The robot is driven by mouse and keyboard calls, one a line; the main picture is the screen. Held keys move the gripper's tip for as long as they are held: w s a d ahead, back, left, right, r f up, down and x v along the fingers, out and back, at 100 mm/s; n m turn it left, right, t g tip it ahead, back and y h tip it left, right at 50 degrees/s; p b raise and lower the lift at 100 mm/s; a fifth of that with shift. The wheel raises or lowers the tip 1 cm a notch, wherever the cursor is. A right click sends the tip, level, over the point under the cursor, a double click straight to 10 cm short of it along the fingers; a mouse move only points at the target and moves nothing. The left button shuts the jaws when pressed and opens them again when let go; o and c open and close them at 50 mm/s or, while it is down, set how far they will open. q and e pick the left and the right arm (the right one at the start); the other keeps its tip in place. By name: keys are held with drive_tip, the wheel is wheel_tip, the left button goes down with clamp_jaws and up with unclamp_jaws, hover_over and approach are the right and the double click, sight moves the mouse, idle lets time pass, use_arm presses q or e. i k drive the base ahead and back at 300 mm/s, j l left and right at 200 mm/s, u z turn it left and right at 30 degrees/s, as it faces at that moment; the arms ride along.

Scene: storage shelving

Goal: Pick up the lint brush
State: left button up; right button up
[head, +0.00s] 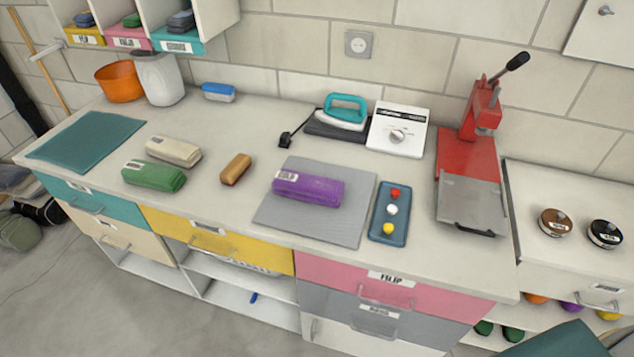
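A small oblong orange-brown piece (236,169), which looks like the brush, lies on the white worktop (225,205). It sits between the folded green and beige cloths and the grey mat, apart from all of them. Its underside is hidden, so I cannot tell for sure that it is the lint brush. A small blue and white oblong thing (219,92) lies at the back by the wall; I cannot tell what it is. Neither of my grippers shows in the head view.
A green cloth (154,176) and beige cloth (174,151) lie left of the brown piece. A purple cloth (308,188) lies on a grey mat (330,224) to the right. An iron (344,111) and red press (468,155) stand farther right. Worktop before the brown piece is clear.

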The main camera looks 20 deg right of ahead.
sight(230, 176)
drive_tip(key=i+j+z, duration=0.2)
drive_tip(key=j+z, duration=0.25)
drive_tip(key=i+j+z, duration=0.2)
drive_tip(key=j, duration=0.2)
drive_tip(key=k+l, duration=0.05)
drive_tip(key=k, duration=0.05)
